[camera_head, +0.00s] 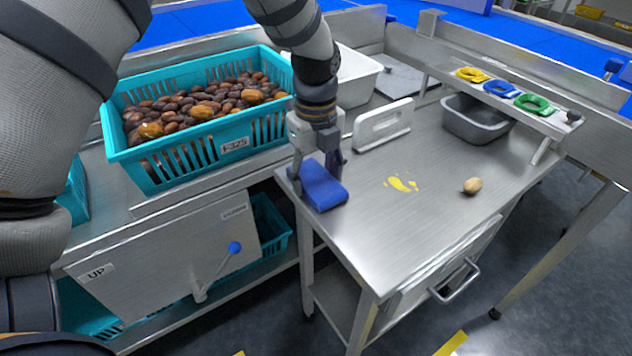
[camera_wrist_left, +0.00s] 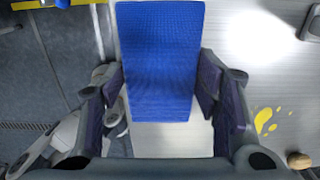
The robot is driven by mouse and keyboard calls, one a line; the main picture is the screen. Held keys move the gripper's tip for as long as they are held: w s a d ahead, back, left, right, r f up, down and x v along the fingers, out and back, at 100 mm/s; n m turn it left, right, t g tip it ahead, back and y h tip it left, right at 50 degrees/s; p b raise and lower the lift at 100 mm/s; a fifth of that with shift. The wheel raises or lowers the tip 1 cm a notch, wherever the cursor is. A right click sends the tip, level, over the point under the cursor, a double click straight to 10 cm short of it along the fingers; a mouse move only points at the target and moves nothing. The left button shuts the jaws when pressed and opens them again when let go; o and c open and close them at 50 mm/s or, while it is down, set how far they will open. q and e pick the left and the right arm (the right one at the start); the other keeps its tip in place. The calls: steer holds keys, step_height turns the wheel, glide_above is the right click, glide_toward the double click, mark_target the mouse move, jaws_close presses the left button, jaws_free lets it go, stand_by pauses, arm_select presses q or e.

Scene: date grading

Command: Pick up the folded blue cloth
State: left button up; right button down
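The folded blue cloth (camera_head: 323,190) is at the left corner of the steel table (camera_head: 405,215). My left gripper (camera_head: 318,172) points down over it. In the left wrist view the cloth (camera_wrist_left: 160,60) fills the space between the two fingers (camera_wrist_left: 160,88), and both finger pads meet its side edges. The gripper is shut on the cloth. I cannot tell whether the cloth rests on the table or is slightly raised. My right gripper is not in view.
A teal crate of dates (camera_head: 190,160) stands at the left. A white upright plate (camera_head: 383,125) and a white bin (camera_head: 355,85) are behind the gripper. A grey tray (camera_head: 475,120), coloured rings (camera_head: 500,88) and a single date (camera_head: 473,186) are to the right.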

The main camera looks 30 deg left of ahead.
arm_select(q)
steer(key=c, duration=0.3)
